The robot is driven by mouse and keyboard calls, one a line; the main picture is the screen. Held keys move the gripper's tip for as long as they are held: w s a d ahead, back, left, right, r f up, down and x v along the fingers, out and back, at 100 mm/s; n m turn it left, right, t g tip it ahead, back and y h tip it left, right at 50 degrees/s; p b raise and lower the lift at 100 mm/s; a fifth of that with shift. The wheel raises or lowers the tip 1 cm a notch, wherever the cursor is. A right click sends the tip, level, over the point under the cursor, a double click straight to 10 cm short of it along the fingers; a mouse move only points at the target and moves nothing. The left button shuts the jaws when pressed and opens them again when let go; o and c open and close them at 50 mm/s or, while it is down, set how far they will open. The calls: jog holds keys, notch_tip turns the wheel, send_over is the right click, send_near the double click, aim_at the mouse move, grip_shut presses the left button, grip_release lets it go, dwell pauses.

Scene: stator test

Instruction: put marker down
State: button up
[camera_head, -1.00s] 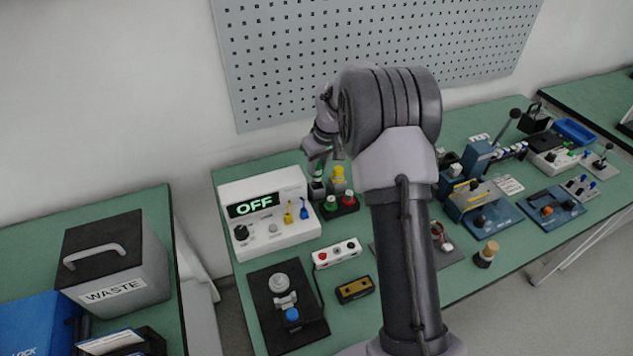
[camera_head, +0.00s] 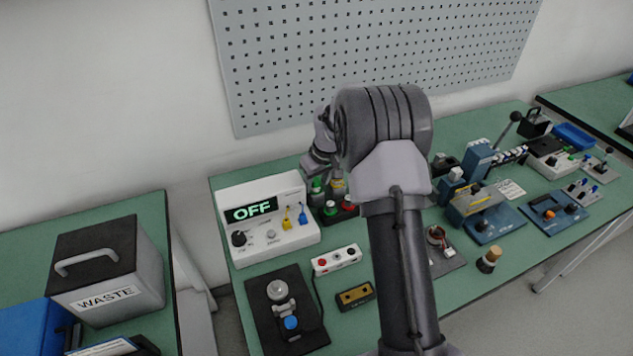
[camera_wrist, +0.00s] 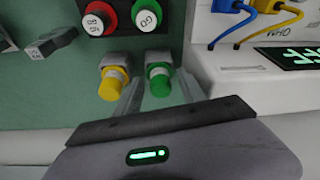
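The green marker (camera_wrist: 158,80) stands cap toward the wrist camera in a grey holder. The yellow marker (camera_wrist: 112,83) stands beside it in a similar holder. My gripper (camera_wrist: 159,88) is down around the green marker, one finger on each side. The fingers look spread, with a narrow gap on either side of the cap. The yellow marker (camera_head: 338,187) is partly hidden there.
A red-ringed button (camera_wrist: 96,20) and a green GO button (camera_wrist: 146,16) sit close to the markers. A pegboard (camera_head: 370,60) rises behind.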

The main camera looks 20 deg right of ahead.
jog(key=shift+r, duration=0.3)
jog(key=s+a+r+p, duration=0.1)
jog(key=s+a+r, duration=0.15)
jog(key=r, duration=0.45)
jog(key=s+a+r+m+p, duration=0.1)
jog(key=s+r+p, duration=0.15)
jog(key=r, duration=0.45)
jog(key=s+a+r+p, duration=0.1)
jog(key=s+r, duration=0.3)
jog(key=r, duration=0.3)
jog(key=s+a+r+m+t, duration=0.15)
jog(key=s+a+r, duration=0.3)
jog(key=s, duration=0.45)
jog(key=s+a+r+m+t, duration=0.1)
jog(key=s+a+r+m, duration=0.15)
jog(key=s+a, duration=0.45)
jog(key=s+f+m+y, duration=0.1)
jog(key=s+f, duration=0.1)
jog(key=s, duration=0.9)
jog(key=shift+s+a+m, duration=0.25)
jog(key=shift+a+m, duration=0.05)
jog(key=shift+a, duration=0.05)
